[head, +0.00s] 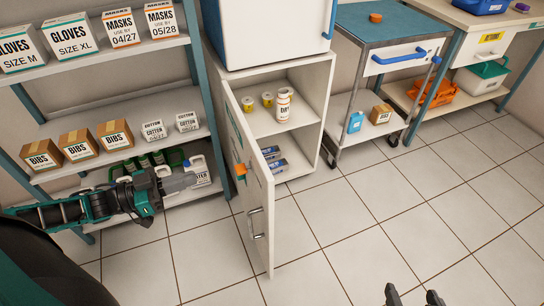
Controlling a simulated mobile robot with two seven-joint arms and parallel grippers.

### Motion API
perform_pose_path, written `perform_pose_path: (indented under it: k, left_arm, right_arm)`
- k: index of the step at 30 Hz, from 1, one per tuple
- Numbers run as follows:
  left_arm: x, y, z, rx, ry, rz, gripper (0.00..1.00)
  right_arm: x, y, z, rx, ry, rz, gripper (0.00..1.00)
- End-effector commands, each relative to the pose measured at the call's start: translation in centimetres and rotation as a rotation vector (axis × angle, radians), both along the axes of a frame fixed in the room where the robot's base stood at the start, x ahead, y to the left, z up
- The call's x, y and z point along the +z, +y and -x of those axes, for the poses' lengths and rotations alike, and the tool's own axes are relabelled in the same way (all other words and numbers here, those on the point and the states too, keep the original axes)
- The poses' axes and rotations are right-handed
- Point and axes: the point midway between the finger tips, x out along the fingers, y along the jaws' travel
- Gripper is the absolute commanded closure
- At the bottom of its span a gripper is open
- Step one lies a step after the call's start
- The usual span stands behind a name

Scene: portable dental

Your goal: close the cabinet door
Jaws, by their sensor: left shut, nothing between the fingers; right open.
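The cabinet (318,85) stands in the middle of the head view with its white door (262,200) wide open. The door is hinged at the cabinet's left side and swung out towards me. Its outer face shows a metal handle (257,223) low down and an orange piece (242,168) higher up. My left gripper (192,180) is shut and empty, to the left of the door on its outer side, with a visible gap in the picture. My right gripper (414,294) is open and empty at the bottom edge, to the right of the door; only its fingertips show.
Inside the cabinet are a white jar (284,104), small yellow-lidded cans and blue boxes (275,160). A shelf rack (105,85) with boxes and bottles stands behind my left arm. A trolley (376,105) stands to the right. The tiled floor (385,200) right of the door is clear.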

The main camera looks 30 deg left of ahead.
Motion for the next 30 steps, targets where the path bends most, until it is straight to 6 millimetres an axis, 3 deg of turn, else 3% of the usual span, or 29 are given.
perform_pose_path:
  k: [7,21,30]
  left_arm:
    - [0.4,-0.2,-0.8,-0.024,-0.008,0.009,1.0]
    - [0.4,-6.5,-7.9,-0.023,-0.011,0.009,1.0]
    - [0.3,-8.6,-10.2,-0.022,-0.007,0.005,1.0]
  right_arm:
    - [-0.2,0.1,-0.1,0.0,-0.004,-0.002,0.24]
    - [-2.0,0.0,0.1,-0.002,0.001,-0.002,0.24]
    - [-2.5,0.0,0.1,-0.006,0.002,-0.007,0.24]
